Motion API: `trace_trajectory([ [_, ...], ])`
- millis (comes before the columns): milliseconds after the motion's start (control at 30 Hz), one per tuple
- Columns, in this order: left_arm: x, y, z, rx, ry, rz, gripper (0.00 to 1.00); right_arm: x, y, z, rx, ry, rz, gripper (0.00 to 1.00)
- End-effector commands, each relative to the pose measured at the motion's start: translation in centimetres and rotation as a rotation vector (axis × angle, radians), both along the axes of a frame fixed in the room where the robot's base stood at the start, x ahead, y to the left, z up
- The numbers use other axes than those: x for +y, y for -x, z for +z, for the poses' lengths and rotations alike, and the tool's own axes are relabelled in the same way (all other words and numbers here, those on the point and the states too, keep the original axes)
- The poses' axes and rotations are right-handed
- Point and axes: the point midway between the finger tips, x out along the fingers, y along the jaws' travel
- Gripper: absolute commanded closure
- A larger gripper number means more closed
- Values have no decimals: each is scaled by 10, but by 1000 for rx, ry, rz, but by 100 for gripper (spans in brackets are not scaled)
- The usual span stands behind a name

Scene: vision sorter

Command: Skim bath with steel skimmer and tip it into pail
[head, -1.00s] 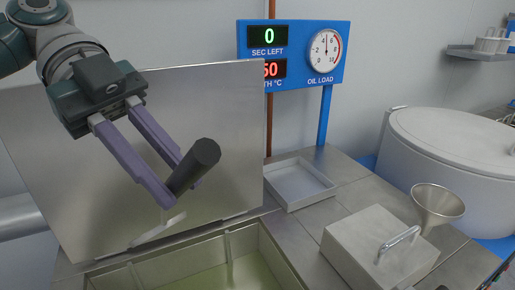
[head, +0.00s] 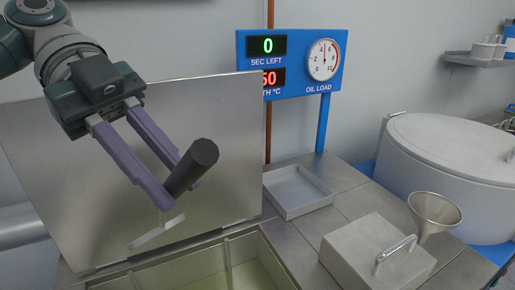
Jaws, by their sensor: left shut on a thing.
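My left gripper (head: 178,180) is shut on a thick dark cylindrical handle (head: 195,166), tilted with its end up and to the right. A thin light bar (head: 156,233) shows below the handle and may be part of the held tool or its reflection. I cannot tell whether this is the skimmer. The bath (head: 250,247) is the open steel tank with greenish liquid (head: 205,282) at the bottom of the view, below the gripper. Its upright steel panel (head: 235,150) stands behind the gripper. No pail can be made out. My right gripper is not in view.
A shallow tray (head: 298,190) lies right of the panel. A steel box with a handle (head: 372,255) and a funnel (head: 434,215) stand further right, near a large white lidded drum (head: 450,165). A blue gauge board (head: 290,62) stands behind.

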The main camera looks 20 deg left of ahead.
Motion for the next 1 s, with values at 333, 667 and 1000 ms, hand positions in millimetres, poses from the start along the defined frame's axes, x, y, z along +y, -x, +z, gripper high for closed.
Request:
trace_trajectory([
  [333,0,0,-31,1,1,0,100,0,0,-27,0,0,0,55],
  [667,0,0,-57,0,0,0,100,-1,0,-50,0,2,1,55],
  [1000,0,0,-73,0,1,0,100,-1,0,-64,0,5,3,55],
])
